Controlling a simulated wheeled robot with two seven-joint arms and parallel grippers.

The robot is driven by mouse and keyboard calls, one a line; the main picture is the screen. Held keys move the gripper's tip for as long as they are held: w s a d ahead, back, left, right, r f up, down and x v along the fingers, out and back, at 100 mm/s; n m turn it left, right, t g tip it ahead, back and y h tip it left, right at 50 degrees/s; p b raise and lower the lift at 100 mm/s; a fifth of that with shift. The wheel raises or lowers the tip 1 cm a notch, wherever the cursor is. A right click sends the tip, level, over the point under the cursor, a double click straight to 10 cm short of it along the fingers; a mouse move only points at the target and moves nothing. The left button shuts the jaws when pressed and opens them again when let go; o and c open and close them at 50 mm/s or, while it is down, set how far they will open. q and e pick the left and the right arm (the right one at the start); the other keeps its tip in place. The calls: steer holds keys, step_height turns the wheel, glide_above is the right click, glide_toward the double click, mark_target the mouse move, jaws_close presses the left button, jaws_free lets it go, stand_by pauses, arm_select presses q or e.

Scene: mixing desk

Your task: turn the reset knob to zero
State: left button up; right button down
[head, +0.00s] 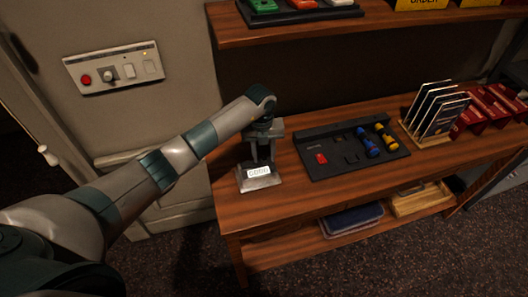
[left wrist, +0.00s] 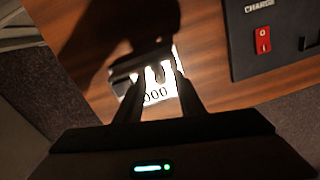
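A small metal counter (head: 262,184) with a white number window stands near the left end of the wooden desk. Its window seems to read all zeros in the head view; the left wrist view shows the window (left wrist: 157,96) with "000" visible and the rest covered. My left gripper (head: 262,158) points down at the counter's top. Its two fingers are apart, with the counter's top between or just below them. The knob is not clearly seen; a small dark shape lies between the fingertips in the left wrist view, and I cannot tell whether they touch it. My right gripper is out of view.
A black charging tray (head: 320,172) with a red switch (head: 321,158) and blue and yellow tools lies right of the counter. Cards in a wooden rack (head: 428,138) stand farther right. A shelf (head: 290,30) overhangs the back. A wall panel (head: 113,68) is at left.

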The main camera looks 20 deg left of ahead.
arm_select(q)
steer(key=shift+f, duration=0.4)
jaws_close()
